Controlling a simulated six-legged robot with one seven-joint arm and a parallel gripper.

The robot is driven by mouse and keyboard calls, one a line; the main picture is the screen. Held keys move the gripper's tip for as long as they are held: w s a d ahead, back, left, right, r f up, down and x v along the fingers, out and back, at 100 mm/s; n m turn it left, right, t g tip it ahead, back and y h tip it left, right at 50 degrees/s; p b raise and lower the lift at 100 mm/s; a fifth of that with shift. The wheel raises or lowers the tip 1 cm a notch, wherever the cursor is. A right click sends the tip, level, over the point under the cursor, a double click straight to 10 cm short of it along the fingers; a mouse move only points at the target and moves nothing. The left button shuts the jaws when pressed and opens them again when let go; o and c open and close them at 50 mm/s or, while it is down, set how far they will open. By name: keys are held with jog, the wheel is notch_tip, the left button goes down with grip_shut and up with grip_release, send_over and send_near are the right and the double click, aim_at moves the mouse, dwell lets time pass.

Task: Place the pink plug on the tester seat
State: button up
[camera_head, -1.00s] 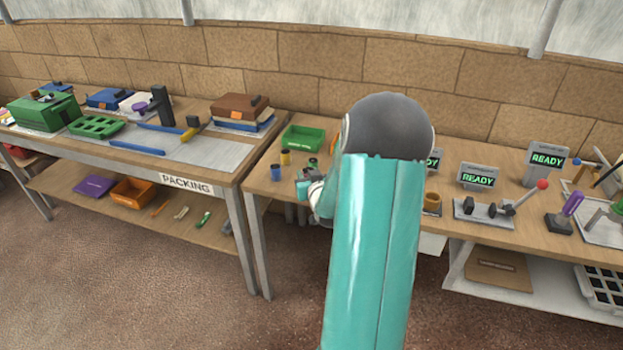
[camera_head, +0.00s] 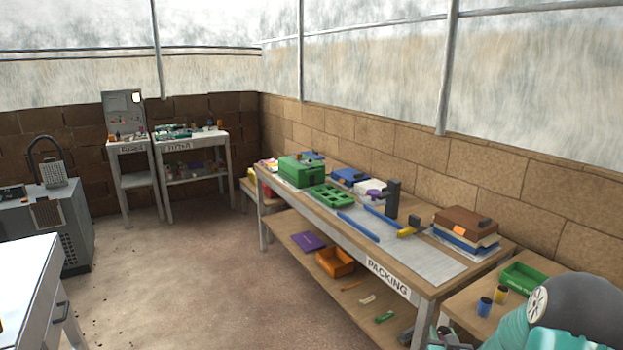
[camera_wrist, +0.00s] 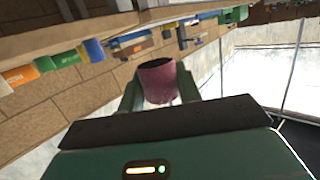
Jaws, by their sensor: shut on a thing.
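My gripper (camera_wrist: 158,88) is shut on the pink plug (camera_wrist: 157,82) in the wrist view. The plug is a short pink cylinder with a dark end, between the two green fingers. In the head view my teal and grey arm fills the lower right corner, and the plug does not show there. The tester seat cannot be made out in either current view.
The packing table (camera_head: 430,278) holds a green case (camera_head: 302,171), a brown box (camera_head: 467,226) and blue bars. A green bin (camera_head: 523,278), a blue cup (camera_head: 484,307) and a yellow cup (camera_head: 501,293) stand on the right bench. Floor to the left is open.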

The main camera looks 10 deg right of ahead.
jog(key=a+f+n+y, duration=0.2)
jog(key=a+f, duration=0.3)
jog(key=a, duration=0.8)
jog(key=s+a+f+n+y, duration=0.1)
jog(key=a+f, duration=0.3)
jog(key=a, duration=0.8)
jog(key=shift+a+f+n+t+y, duration=0.3)
jog(key=shift+a+f+n+y, duration=0.1)
jog(key=shift+y, duration=0.4)
jog(key=shift+r, duration=0.1)
